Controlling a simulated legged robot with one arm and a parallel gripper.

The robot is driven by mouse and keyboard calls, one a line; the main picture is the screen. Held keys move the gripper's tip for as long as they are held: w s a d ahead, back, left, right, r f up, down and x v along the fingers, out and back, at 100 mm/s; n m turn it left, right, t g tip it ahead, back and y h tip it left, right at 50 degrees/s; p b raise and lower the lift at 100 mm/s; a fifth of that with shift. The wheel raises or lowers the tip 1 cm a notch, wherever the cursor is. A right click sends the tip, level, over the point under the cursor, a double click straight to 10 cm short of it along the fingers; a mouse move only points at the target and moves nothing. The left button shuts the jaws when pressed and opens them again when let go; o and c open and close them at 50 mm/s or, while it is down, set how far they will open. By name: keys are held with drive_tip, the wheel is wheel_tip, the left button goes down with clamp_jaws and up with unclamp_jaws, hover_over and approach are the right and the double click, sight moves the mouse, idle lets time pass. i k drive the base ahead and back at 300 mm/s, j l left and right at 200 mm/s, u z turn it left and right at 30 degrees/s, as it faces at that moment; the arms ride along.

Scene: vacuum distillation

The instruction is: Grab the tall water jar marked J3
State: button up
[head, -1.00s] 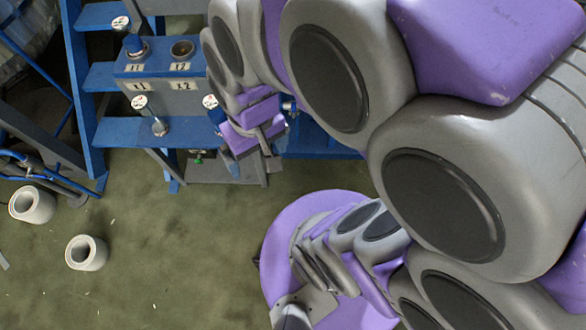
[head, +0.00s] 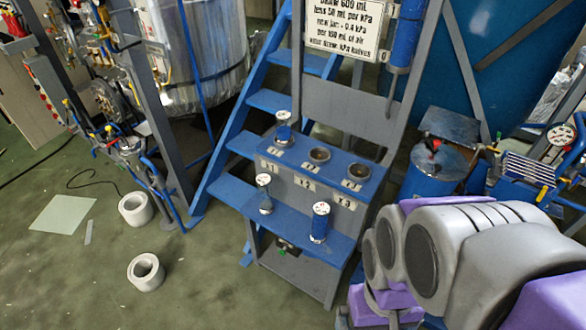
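Another jar (head: 283,131) sits in the left hole of the blue three-hole stand (head: 268,150). The lid marks are too small to read, so I cannot confirm which is J3. My gripper (head: 370,310) seems to be the purple and grey end at the bottom, right of and apart from the blue jar. Its fingers are not clear.
The stand's other two holes are empty. A sign (head: 345,28) and grey posts rise behind it. Blue machinery (head: 432,172) stands to the right. Two grey rings (head: 146,272) lie on open green floor at left, near a pipe rack (head: 125,145).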

sight(262, 181)
drive_tip(key=i+j+z, duration=0.15)
drive_tip(key=j+z, duration=0.2)
drive_tip(key=i+j+z, duration=0.1)
drive_tip(key=j+z, duration=0.6)
drive_tip(key=j, duration=0.25)
drive_tip(key=i, duration=0.05)
